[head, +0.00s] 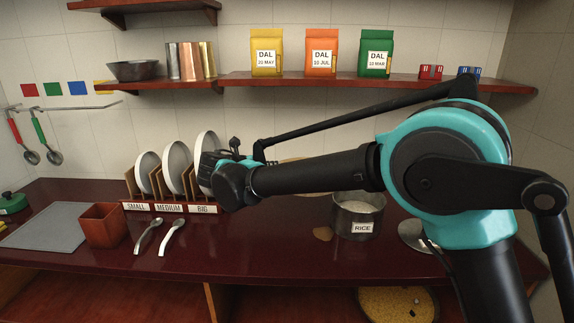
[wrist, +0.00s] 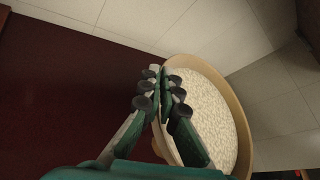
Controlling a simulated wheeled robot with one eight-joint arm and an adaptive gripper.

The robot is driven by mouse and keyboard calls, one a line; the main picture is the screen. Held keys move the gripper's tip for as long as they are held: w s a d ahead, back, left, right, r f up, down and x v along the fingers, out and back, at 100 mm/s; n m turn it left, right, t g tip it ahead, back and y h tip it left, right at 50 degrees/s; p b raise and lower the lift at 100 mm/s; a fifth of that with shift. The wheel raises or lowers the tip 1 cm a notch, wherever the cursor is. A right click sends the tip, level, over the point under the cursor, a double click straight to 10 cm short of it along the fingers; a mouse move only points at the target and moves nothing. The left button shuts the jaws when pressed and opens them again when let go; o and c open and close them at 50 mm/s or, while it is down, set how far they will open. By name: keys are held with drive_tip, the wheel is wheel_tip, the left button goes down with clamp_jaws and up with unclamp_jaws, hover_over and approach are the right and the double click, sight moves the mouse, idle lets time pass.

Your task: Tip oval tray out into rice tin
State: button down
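The oval tray (wrist: 242,120) is tan-rimmed and holds a layer of pale grains (wrist: 205,110) in the wrist view. My gripper (wrist: 163,85) has its fingers closed together over the tray's near rim. In the head view, my arm hides most of the tray, and only a tan strip of the tray (head: 300,160) shows above it. The rice tin (head: 347,224) is a round metal pot labelled RICE with pale contents. It stands on the counter to the right of my gripper, just below my forearm.
A plate rack (head: 169,208) with white plates stands left of my gripper. A shelf (head: 340,83) holds dal bags above.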

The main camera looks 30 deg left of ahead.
drive_tip(key=shift+w+d+r+m+g+y, duration=0.25)
drive_tip(key=shift+w+d+r+m+g, duration=0.15)
drive_tip(key=shift+d+r, duration=0.3)
drive_tip(key=shift+w+d+r+m+g+y, duration=0.35)
drive_tip(key=shift+w+d+r+g, duration=0.15)
drive_tip(key=shift+r, duration=0.3)
drive_tip(key=shift+w+d+r+m+g+y, duration=0.2)
drive_tip(key=shift+w+d+r+m+g, duration=0.2)
drive_tip(key=shift+d+r, duration=0.3)
drive_tip(key=shift+w+d+r+m+g+y, duration=2.5)
drive_tip(key=shift+w+d+r, duration=1.5)
drive_tip(key=shift+d+r, duration=1.25)
drive_tip(key=w+d+f+m+g+y, duration=0.1)
drive_tip(key=w+d+m+y, duration=0.3)
drive_tip(key=w+d, duration=0.6)
drive_tip(key=shift+w+d+g+y, duration=0.3)
drive_tip(key=shift+d+g+y, duration=0.4)
drive_tip(key=shift+d+y, duration=1)
